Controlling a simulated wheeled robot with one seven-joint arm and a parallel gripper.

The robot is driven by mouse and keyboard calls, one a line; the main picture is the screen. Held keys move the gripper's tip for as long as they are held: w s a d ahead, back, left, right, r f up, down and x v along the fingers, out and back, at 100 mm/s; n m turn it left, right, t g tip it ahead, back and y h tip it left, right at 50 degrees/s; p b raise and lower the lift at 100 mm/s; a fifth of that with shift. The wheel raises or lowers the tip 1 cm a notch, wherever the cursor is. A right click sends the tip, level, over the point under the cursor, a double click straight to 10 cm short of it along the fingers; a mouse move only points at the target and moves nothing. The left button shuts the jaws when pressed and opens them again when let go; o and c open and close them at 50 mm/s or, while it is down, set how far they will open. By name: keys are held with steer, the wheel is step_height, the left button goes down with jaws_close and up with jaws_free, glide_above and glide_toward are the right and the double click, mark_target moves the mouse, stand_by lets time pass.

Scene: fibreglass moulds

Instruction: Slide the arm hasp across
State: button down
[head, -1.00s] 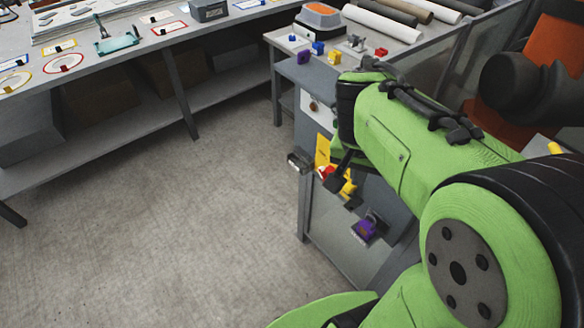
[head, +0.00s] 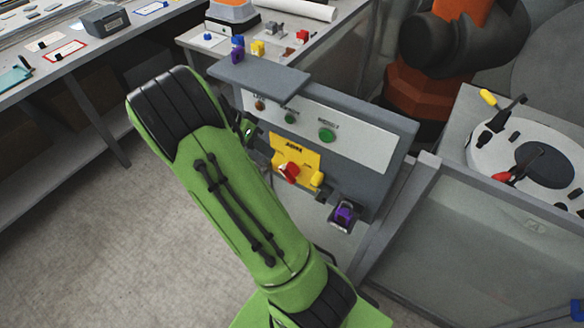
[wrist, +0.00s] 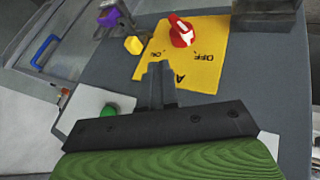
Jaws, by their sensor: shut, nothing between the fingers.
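The yellow plate (head: 296,150) is on the front of a grey cabinet and carries a red rotary switch (head: 290,172). The wrist view shows the plate (wrist: 205,68) and the switch (wrist: 181,32) between ON and OFF labels. A small yellow block (head: 317,178) is beside the plate, also in the wrist view (wrist: 134,45). Beyond it is a purple padlock-like piece (head: 344,213) on a dark bracket. No label shows which part is the arm hasp. My gripper (wrist: 158,75) is shut and empty, over the plate's edge, apart from the switch and yellow block. My arm mostly hides it in the head view.
Green buttons (head: 327,135) are on the panel above the plate; one shows close to my gripper (wrist: 109,110). A dark block (wrist: 266,16) sticks out at the plate's far side. A grey ledge (head: 262,78) tops the cabinet. A fence panel (head: 465,235) stands at right.

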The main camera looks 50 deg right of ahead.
steer(key=b+x, duration=0.3)
steer(key=x, duration=0.7)
steer(key=shift+s+f, duration=0.2)
steer(key=s, duration=0.1)
steer(key=s+b, duration=0.1)
steer(key=s, duration=0.1)
steer(key=shift+s+d+r, duration=0.15)
steer(key=shift+s+r, duration=0.05)
steer(key=shift+s, duration=0.05)
